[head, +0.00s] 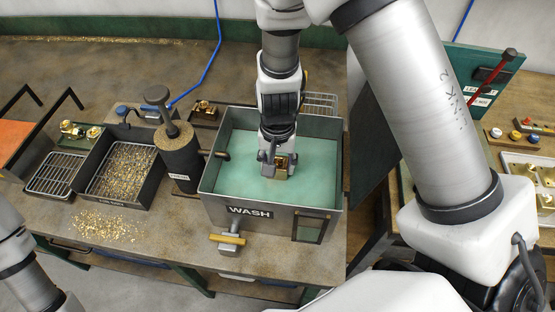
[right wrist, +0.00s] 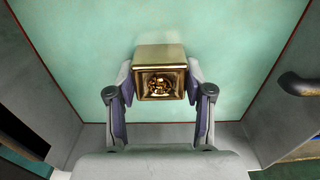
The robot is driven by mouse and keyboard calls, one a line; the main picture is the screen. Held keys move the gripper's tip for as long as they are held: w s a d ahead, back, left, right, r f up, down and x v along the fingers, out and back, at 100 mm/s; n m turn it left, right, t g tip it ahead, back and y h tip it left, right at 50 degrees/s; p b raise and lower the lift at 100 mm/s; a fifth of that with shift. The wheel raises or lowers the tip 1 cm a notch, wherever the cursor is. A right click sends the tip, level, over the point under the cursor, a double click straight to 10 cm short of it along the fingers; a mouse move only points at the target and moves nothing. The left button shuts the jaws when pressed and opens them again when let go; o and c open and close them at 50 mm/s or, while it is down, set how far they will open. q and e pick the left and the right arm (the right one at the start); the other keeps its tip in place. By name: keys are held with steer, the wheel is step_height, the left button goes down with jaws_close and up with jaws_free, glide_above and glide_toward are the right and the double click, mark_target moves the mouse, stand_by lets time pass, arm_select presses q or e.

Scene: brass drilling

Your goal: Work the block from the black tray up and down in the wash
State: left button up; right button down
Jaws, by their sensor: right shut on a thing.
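The brass block (head: 281,170) is in my right gripper (head: 276,166), inside the wash tank (head: 250,212). The right wrist view shows the block (right wrist: 160,74) between the two fingers of the right gripper (right wrist: 160,88), with a hollow in its near face. The green liquid (head: 235,165) lies around and below it. I cannot tell whether the block's underside is in the liquid. A black tray (head: 152,192) filled with brass chips stands left of the tank. My left arm shows at the lower left, but its gripper is out of the picture.
A dark cylinder marked with a label (head: 180,163) stands between tray and tank, with a pipe at the tank's left wall. A wire rack (head: 55,176) and brass parts (head: 80,131) lie further left. Loose chips (head: 105,227) cover the bench front. A tap with a wooden handle (head: 228,239) sticks out in front.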

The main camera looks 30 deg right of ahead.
step_height(320, 180, down, 8)
steer(key=b, duration=0.5)
steer(key=shift+r+b, duration=0.25)
steer(key=shift+b, duration=0.1)
steer(key=shift+r, duration=0.15)
steer(key=shift+r+p, duration=1.15)
steer(key=shift+p, duration=0.05)
steer(key=shift+f, duration=0.1)
steer(key=shift+f+b, duration=1.1)
steer(key=shift+f, duration=0.1)
steer(key=shift+r, duration=0.1)
steer(key=shift+r+p, duration=1.2)
steer(key=shift+p, duration=0.05)
